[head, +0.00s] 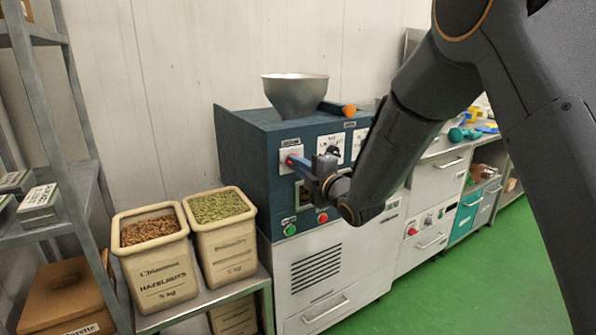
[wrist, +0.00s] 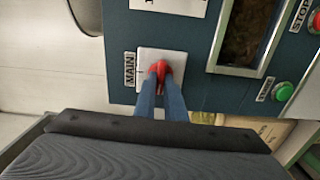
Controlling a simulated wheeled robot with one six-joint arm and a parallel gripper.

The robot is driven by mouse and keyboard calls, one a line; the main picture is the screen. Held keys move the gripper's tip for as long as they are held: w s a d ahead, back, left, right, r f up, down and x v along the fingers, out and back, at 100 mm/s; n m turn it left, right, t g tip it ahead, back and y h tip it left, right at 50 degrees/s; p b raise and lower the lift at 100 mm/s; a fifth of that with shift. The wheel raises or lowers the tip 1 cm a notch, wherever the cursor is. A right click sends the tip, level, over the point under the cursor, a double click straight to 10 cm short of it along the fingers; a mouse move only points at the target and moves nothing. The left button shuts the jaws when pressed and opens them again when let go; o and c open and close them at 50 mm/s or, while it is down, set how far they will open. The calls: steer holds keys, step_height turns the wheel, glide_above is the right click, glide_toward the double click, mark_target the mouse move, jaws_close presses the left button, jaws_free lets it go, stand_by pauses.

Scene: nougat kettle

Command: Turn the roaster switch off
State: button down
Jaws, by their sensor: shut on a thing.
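The dark blue roaster (head: 232,160) stands against the wall in the head view, with a metal hopper (head: 296,94) on top. Its switch is a red knob (wrist: 158,69) on a white plate (wrist: 173,62) labelled MAIN in the wrist view. My gripper (wrist: 160,82) has its two blue fingers shut on the red knob, one on each side. In the head view my gripper (head: 297,162) reaches the upper left of the roaster's front panel. The fingers hide part of the knob, so I cannot tell its exact setting.
A green button (head: 290,229) and a red button (head: 322,218) sit lower on the roaster's front. A hazelnut bin (head: 158,276) and a pistachio bin (head: 228,247) stand on a low bench at left. Green floor (head: 420,310) is open at right.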

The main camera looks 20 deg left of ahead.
steer(key=shift+n, duration=0.4)
steer(key=c, duration=1.8)
jaws_free()
steer(key=b+v, duration=0.1)
steer(key=v, duration=0.7)
